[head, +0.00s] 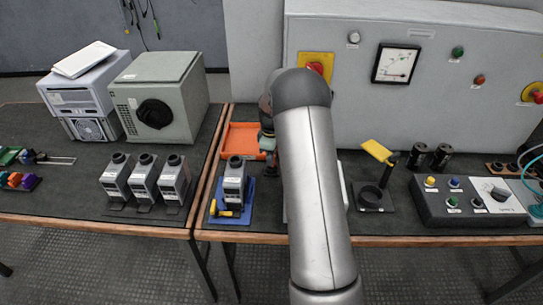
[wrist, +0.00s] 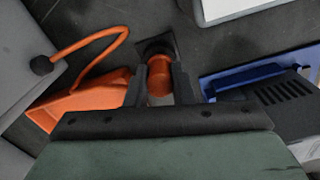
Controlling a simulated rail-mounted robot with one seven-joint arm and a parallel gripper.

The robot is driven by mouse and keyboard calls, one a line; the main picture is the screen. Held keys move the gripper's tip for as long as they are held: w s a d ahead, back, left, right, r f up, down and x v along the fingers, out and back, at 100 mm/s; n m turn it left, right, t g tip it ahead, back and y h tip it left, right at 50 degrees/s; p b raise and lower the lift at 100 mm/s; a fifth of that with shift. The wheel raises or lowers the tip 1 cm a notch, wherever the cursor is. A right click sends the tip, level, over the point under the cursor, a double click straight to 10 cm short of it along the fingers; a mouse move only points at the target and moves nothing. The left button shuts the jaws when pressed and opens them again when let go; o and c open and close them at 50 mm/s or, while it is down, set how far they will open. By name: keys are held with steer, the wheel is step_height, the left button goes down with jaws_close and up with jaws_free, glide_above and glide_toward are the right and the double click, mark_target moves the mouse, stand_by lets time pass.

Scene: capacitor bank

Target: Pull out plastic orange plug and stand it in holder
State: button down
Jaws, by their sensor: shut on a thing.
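In the wrist view my gripper (wrist: 159,86) is shut on the orange plug (wrist: 158,68), with one finger on each side of it. The far end of the plug meets a round black part on a dark square base (wrist: 154,46), probably the holder. I cannot tell whether the plug is seated in it or only above it. The plug is not clear there.
The orange tray (head: 241,139) lies left of my arm, and an orange cord (wrist: 101,41) loops near it. A blue tray (head: 219,190) holds a grey unit (head: 234,183) and a yellow-handled tool. The grey cabinet (head: 420,115) stands behind.

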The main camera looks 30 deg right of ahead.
steer(key=shift+f, duration=0.5)
steer(key=c, duration=1.2)
jaws_free()
steer(key=shift+o, duration=0.2)
step_height(320, 180, up, 18)
steer(key=shift+f, duration=0.25)
steer(key=shift+a, duration=0.1)
